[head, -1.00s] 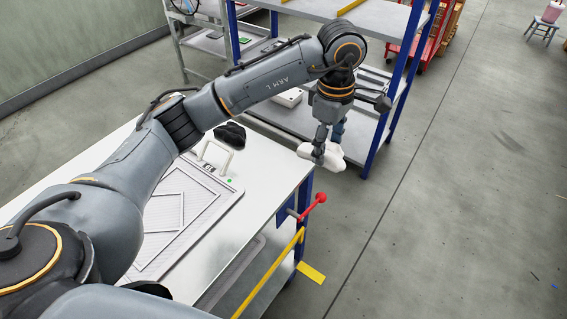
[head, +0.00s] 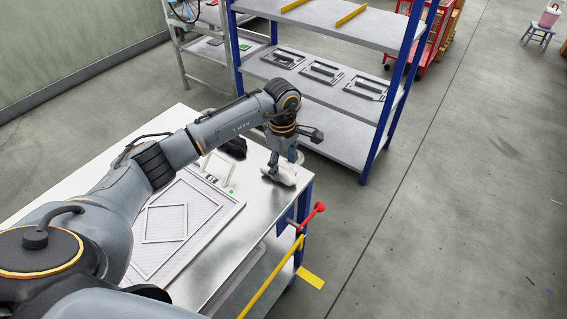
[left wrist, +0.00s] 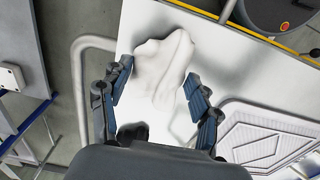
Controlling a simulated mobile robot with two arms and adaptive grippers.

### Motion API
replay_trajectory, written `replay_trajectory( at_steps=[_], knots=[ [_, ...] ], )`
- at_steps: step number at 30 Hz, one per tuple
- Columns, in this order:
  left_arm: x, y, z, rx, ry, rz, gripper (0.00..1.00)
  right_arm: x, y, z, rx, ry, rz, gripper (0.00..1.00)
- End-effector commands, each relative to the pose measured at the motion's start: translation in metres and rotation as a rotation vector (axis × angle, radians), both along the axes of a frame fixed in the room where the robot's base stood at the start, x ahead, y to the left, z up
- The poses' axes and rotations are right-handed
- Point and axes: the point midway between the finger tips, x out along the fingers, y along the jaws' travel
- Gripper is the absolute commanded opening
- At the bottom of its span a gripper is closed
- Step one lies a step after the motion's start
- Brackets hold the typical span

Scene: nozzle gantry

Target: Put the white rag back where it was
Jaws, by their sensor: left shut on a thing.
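The white rag (head: 289,175) is a crumpled white lump at the far right end of the metal table (head: 262,215). My left gripper (head: 279,172) is shut on it from above. In the left wrist view the rag (left wrist: 162,68) lies between and beyond the two dark fingers (left wrist: 155,88), with the pale tabletop behind it. I cannot tell whether the rag touches the table. My right gripper is not in view.
A framed mesh panel (head: 185,222) with a handle lies on the table, left of the rag. A black crumpled item (head: 236,148) lies behind it. A red knob (head: 319,207) and yellow bar (head: 270,277) stick out at the right edge. A blue-posted shelf (head: 335,140) stands beyond.

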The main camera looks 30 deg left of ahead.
Motion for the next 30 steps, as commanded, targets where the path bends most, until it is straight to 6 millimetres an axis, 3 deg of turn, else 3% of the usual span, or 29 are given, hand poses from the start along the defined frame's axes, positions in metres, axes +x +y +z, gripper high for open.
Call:
replay_trajectory(
  at_steps=[12,13,16,26,30],
  knots=[
    [0.001,0.0,-0.013,0.001,-0.002,0.001,0.33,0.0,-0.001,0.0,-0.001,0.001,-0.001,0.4],
    [0.001,0.0,-0.012,0.001,-0.002,0.001,0.66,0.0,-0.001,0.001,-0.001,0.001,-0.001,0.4],
    [0.001,0.0,-0.011,0.001,-0.002,0.002,0.85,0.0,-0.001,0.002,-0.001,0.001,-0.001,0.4],
    [0.001,0.0,-0.01,0.0,-0.002,0.002,0.85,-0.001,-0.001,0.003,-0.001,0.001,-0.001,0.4],
    [0.002,0.001,-0.001,0.0,-0.005,0.001,0.85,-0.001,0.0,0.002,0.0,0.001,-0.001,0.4]
  ],
)
